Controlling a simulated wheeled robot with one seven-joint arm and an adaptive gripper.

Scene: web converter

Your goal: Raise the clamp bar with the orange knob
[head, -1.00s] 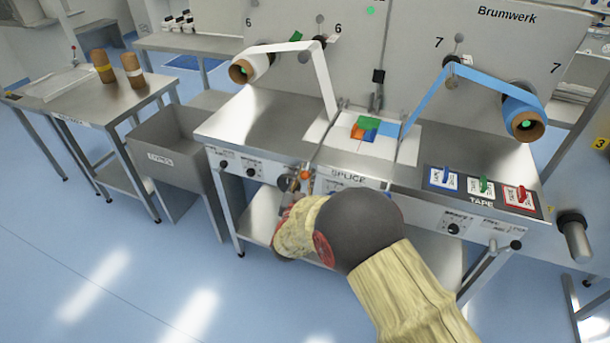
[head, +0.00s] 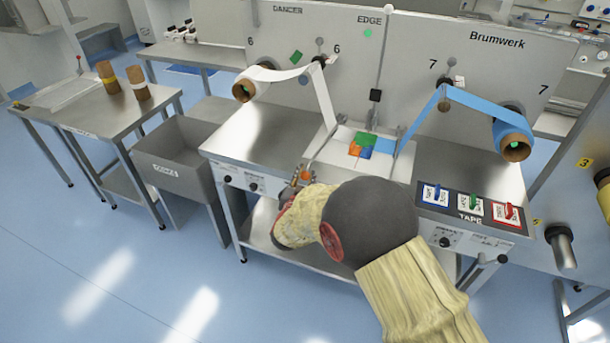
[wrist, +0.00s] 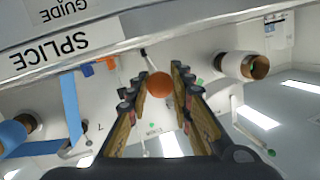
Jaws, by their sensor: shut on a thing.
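The orange knob (head: 305,175) is in front of the splice table's front edge in the head view. In the wrist view the round orange knob (wrist: 159,85) sits between the two fingers. My gripper (head: 299,181) is shut on it; the fingers (wrist: 158,97) stand on either side of it. A thin rod (wrist: 149,60) meets the knob in the wrist view. In the head view a thin grey bar (head: 319,148) runs from near the knob back over the table. My forearm hides much of the table front.
The white web (head: 318,98) hangs on the left and the blue web (head: 425,110) on the right. Coloured patches (head: 361,146) lie on the white splice area. Tape switches (head: 470,208) are at right. A grey bin (head: 178,150) stands left of the table.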

